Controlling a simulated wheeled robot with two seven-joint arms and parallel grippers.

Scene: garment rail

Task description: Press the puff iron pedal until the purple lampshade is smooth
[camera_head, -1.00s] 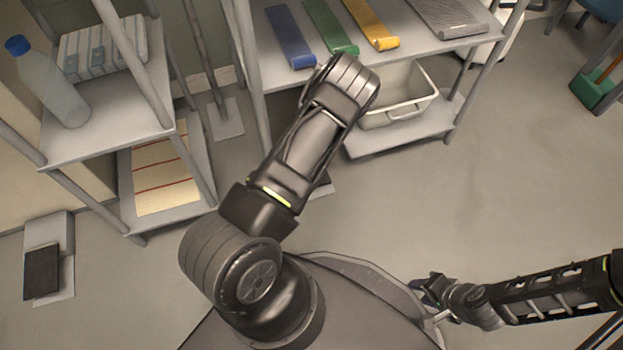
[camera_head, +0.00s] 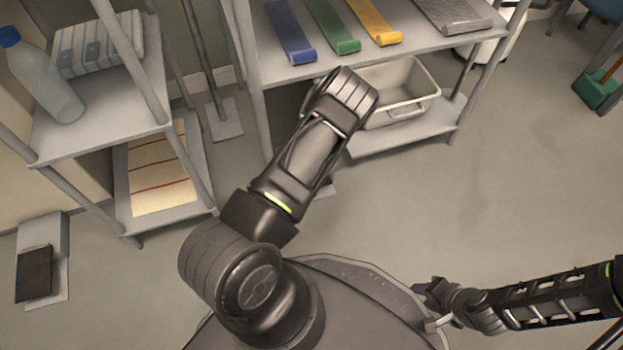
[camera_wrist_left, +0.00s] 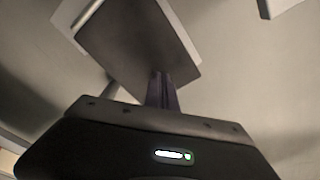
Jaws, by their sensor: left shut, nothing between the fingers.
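A dark pedal plate (camera_wrist_left: 138,42) with a pale border fills the upper part of the left wrist view. My left gripper (camera_wrist_left: 160,78) is shut and empty, its fingertips overlapping the lower edge of that plate; I cannot tell whether they touch it. In the head view my left forearm hides this gripper. A dark pedal (camera_head: 34,273) on a pale base lies on the floor at the far left; I cannot tell whether it is the same one. My right gripper (camera_head: 428,294) is low at the right, its jaws too small to read. No purple lampshade is in view.
A shelf unit (camera_head: 290,72) with blue, green and yellow rolls stands ahead, with a white basin (camera_head: 415,107) below. A left rack (camera_head: 110,118) holds a bottle (camera_head: 45,80) and folded cloths.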

